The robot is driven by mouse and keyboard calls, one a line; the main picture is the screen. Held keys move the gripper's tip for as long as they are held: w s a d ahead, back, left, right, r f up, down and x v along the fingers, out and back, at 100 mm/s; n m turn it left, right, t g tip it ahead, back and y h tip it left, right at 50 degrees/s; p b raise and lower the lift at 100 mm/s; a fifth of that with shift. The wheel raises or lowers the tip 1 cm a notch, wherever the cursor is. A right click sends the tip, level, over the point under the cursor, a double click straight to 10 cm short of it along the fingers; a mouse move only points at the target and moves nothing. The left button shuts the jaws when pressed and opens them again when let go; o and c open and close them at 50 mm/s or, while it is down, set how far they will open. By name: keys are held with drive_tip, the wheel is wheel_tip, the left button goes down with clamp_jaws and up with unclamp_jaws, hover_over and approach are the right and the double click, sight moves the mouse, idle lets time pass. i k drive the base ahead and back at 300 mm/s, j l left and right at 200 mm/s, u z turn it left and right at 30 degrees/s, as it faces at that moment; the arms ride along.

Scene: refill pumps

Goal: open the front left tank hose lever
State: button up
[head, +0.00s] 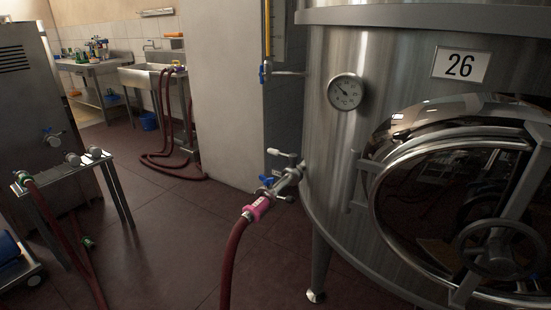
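A large steel tank (330,160) marked 26 fills the right side of the head view. A valve fitting (290,178) sticks out from its left side, low down. A white-tipped lever handle (280,152) stands out to the left at the top of this fitting, and a small blue handle (266,180) sits below it. A pink coupling (257,208) joins the fitting to a dark red hose (232,255) that runs down to the floor. I cannot tell from this view whether the valve is open. My gripper is not in view.
A metal bench (62,172) with fittings and hoses stands at left. A sink (150,72) with coiled red hose (175,165) is at the back. A white pillar (215,95) stands behind the valve. Dark tiled floor (165,225) between bench and tank is clear.

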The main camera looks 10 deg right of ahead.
sight(293, 157)
drive_tip(key=i+j+u, duration=0.15)
drive_tip(key=i, duration=0.35)
drive_tip(key=i+j+u, duration=0.3)
drive_tip(key=i, duration=0.55)
drive_tip(key=i+u, duration=0.3)
drive_tip(key=i, duration=0.55)
drive_tip(key=i+z, duration=0.3)
drive_tip(key=i+j+z, duration=0.3)
drive_tip(key=i, duration=0.2)
drive_tip(key=i+j+z, duration=0.35)
drive_tip(key=i+l, duration=0.05)
drive_tip(key=l, duration=0.05)
